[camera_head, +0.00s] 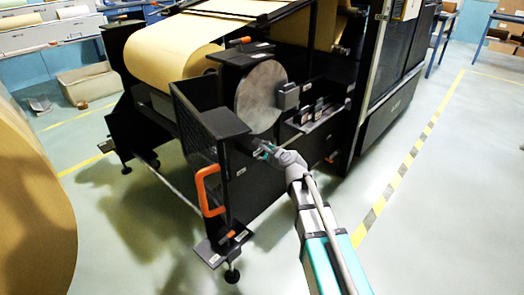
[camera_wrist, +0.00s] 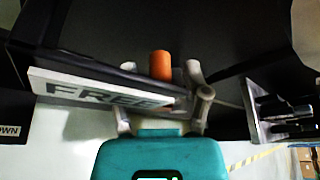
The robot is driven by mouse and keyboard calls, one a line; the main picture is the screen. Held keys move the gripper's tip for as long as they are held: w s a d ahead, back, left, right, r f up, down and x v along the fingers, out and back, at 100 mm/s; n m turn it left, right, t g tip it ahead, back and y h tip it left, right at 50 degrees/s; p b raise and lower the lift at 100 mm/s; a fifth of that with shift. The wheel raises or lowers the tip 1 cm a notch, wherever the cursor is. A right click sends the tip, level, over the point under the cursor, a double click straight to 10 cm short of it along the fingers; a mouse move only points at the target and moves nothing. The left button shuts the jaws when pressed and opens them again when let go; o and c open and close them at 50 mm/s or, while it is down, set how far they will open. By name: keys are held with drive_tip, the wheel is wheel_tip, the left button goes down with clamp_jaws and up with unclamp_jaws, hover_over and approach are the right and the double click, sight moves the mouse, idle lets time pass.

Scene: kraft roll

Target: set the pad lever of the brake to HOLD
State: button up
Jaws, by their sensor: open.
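In the wrist view, an orange cylindrical grip (camera_wrist: 161,65), likely the pad lever's end, stands between the fingers of my gripper (camera_wrist: 162,74). My gripper is open, with one finger on each side of the orange grip; contact cannot be told. A white plate marked FREE (camera_wrist: 95,90) crosses in front of the left finger and hides part of it. No HOLD mark is readable. In the head view, my gripper (camera_head: 262,152) is at the machine's dark side, below the round grey brake disc (camera_head: 260,95). The lever cannot be made out there.
A black mesh guard with an orange handle (camera_head: 208,190) stands left of my gripper. A kraft roll (camera_head: 170,50) is mounted behind. A dark bracket (camera_wrist: 280,110) is close on the right in the wrist view. Open floor (camera_head: 430,200) lies to the right.

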clamp_jaws()
drive_tip(key=shift+d, duration=0.15)
drive_tip(key=shift+a+f, duration=0.1)
drive_tip(key=shift+a, duration=0.2)
